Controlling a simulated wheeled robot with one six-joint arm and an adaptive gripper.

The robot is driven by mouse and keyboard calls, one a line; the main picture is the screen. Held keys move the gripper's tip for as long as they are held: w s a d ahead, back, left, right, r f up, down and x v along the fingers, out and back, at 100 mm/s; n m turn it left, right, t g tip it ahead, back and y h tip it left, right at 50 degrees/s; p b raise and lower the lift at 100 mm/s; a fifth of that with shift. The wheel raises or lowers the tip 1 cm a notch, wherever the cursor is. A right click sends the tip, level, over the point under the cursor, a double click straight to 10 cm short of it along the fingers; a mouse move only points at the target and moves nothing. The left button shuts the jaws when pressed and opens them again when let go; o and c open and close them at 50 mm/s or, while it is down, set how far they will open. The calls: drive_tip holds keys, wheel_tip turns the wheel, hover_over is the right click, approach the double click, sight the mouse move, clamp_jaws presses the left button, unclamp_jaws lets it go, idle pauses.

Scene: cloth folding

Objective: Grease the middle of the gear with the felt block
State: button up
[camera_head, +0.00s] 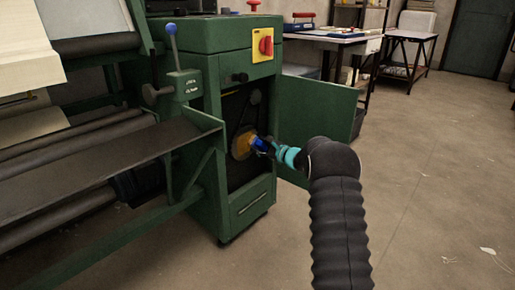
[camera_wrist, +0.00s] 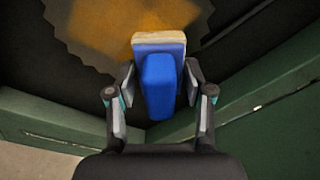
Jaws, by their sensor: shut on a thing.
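The gear (camera_head: 242,143) is a yellow-brown disc inside the open cabinet of the green machine. It also shows at the top of the wrist view (camera_wrist: 108,22), with toothed edges and a brighter orange-yellow middle. My gripper (camera_head: 268,148) reaches into the cabinet opening. In the wrist view my gripper (camera_wrist: 156,92) is shut on the felt block, whose blue handle (camera_wrist: 161,88) sits between the fingers. The block's pale tan felt end (camera_wrist: 158,37) points at the gear and overlaps its lower edge in the picture. I cannot tell whether felt and gear touch.
The green cabinet door (camera_head: 325,118) stands open to the right of my gripper. A brown shelf (camera_head: 110,160) of the machine juts out at left. A red switch on a yellow plate (camera_head: 263,44) is above the opening.

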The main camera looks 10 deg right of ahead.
sight(253, 144)
drive_tip(key=shift+w, duration=0.15)
drive_tip(key=shift+r, duration=0.85)
drive_tip(key=shift+s+a+f, duration=0.1)
drive_tip(key=shift+s+a, duration=1.1)
drive_tip(key=shift+s+a, duration=0.6)
drive_tip(key=shift+a, duration=0.3)
drive_tip(key=shift+s+a, duration=0.6)
drive_tip(key=shift+a, duration=0.35)
drive_tip(key=shift+s+a, duration=0.6)
drive_tip(key=shift+a, duration=0.3)
drive_tip(key=shift+r, duration=0.75)
drive_tip(key=shift+w+d, duration=1)
drive_tip(key=shift+d, duration=0.35)
drive_tip(key=shift+w+d, duration=0.95)
drive_tip(key=shift+d, duration=0.4)
drive_tip(key=shift+w+d, duration=1)
drive_tip(key=shift+d, duration=0.35)
drive_tip(key=shift+f+v, duration=0.15)
drive_tip(key=shift+v, duration=1.4)
drive_tip(key=shift+f+v, duration=0.15)
drive_tip(key=shift+v, duration=1.35)
